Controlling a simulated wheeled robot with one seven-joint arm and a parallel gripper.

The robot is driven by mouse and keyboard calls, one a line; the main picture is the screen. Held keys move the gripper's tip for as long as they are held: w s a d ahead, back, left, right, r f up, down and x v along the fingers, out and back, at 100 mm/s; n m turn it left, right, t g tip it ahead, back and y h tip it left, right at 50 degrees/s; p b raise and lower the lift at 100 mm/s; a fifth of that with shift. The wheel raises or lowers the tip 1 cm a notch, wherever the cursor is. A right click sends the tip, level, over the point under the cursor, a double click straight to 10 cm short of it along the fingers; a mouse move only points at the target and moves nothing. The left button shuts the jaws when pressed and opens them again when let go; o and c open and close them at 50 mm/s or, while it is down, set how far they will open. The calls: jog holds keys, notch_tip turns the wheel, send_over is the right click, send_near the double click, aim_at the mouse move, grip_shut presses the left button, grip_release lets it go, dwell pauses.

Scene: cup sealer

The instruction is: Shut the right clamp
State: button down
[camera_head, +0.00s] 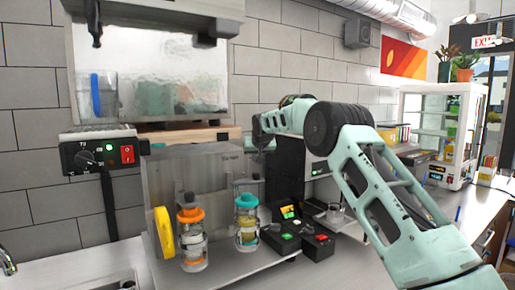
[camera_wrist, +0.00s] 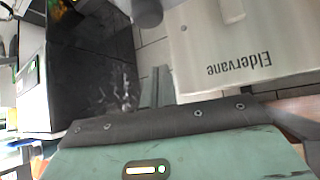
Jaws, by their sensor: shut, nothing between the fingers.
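The sealer (camera_head: 195,185) is a grey metal housing with two clear cup stations in front. The right station has a teal ring (camera_head: 246,201) with a dark knob above it; the left has an orange ring (camera_head: 190,214). I cannot tell how far the right clamp is closed. My gripper (camera_wrist: 163,75) is shut and empty. In the head view its end is beside the housing's upper right edge, above the right station and apart from it, partly hidden by my arm. The wrist view shows the housing's lettered panel (camera_wrist: 225,50) upside down and a dark rounded part (camera_wrist: 147,12).
A yellow disc (camera_head: 164,232) stands left of the stations. A small black control box (camera_head: 290,238) with a lit screen sits right of them. A black machine (camera_head: 320,180) stands behind my arm, and a glass display cabinet (camera_head: 440,135) farther right.

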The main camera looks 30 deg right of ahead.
aim_at(248, 179)
jog(key=shift+s+a+f+p, duration=0.1)
jog(key=shift+s+f+p, duration=0.05)
jog(key=shift+f+p, duration=0.85)
jog(key=shift+s+f+p, duration=0.15)
jog(key=shift+f+p, duration=0.55)
jog(key=shift+f, duration=0.45)
jog(key=shift+a+f+b, duration=0.1)
jog(key=shift+f+b, duration=0.05)
jog(key=shift+b, duration=0.2)
